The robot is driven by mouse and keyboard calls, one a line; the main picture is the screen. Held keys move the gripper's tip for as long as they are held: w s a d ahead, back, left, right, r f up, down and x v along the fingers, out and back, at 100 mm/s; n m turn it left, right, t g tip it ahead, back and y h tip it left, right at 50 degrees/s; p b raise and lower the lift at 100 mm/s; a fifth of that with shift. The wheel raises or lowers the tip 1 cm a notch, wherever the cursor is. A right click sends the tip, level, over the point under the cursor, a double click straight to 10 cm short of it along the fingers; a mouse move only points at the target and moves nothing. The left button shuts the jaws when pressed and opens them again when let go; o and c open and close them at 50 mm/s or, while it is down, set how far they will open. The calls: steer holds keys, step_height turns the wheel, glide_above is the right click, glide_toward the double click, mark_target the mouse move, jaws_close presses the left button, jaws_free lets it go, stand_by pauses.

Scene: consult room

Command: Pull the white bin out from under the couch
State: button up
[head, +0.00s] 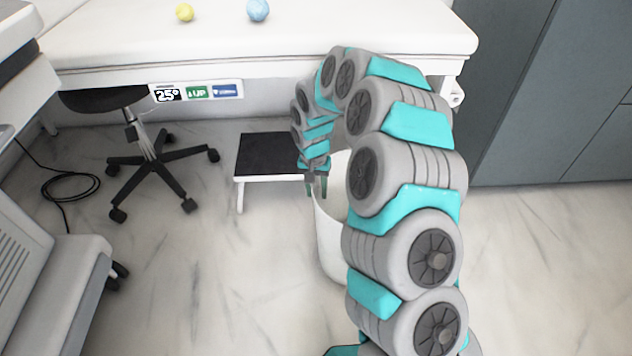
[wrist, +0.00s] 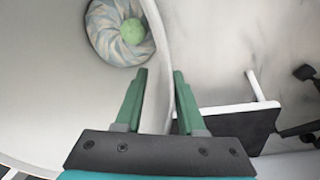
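The white bin (head: 329,246) stands upright on the floor in front of the white couch (head: 120,40), partly hidden behind my arm in the head view. In the wrist view its rim (wrist: 158,45) runs between the two fingers of my gripper (wrist: 160,78). My gripper (head: 317,190) points down at the bin's left rim, open, with one finger on the inner side and one on the outer side. A gap shows beside the wall, so it does not look clamped. Inside the bin lie a round patterned thing (wrist: 103,32) and a green ball (wrist: 132,31).
A step stool with a black top (head: 265,155) stands just left of the bin. A black wheeled stool (head: 150,150) is further left, near a cable (head: 65,185). Grey cabinets (head: 530,90) stand at right. Floor in front and right is clear. Two balls lie on the couch.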

jaws_close()
stand_by(0.3)
steer(key=shift+f, duration=0.1)
stand_by(1.1)
